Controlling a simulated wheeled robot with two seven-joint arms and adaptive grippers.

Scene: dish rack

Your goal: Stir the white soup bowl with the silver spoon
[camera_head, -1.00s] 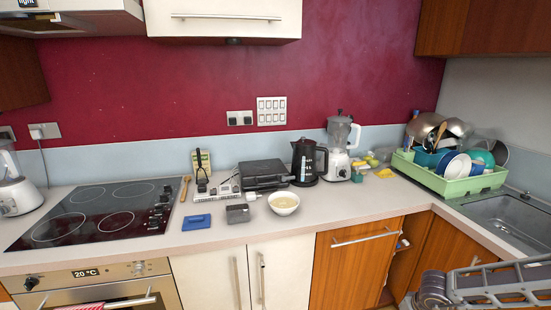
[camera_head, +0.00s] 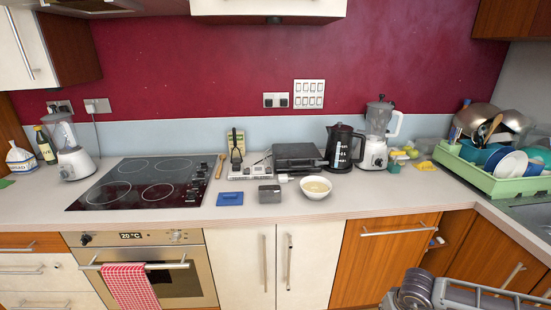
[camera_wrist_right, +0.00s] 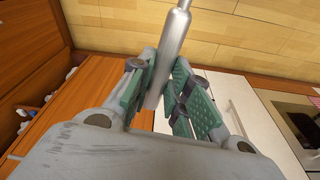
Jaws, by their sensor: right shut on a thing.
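The white soup bowl (camera_head: 315,189) stands upright on the counter near its front edge, with pale yellowish soup in it. My right gripper (camera_wrist_right: 160,88) is shut on the silver spoon (camera_wrist_right: 174,38). The spoon's thick handle lies between the green finger pads, and its thinner part runs out of the top of the picture. The spoon's bowl end is out of view. In the head view only my right arm's links show at the lower right, well below and right of the soup bowl. My left gripper is not in view.
Behind the bowl stand a black grill (camera_head: 298,157) and a black kettle (camera_head: 344,148). A grey box (camera_head: 269,194) and a blue sponge cloth (camera_head: 230,198) lie to its left. A green dish rack (camera_head: 500,182) stands at the right. The counter's front strip is clear.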

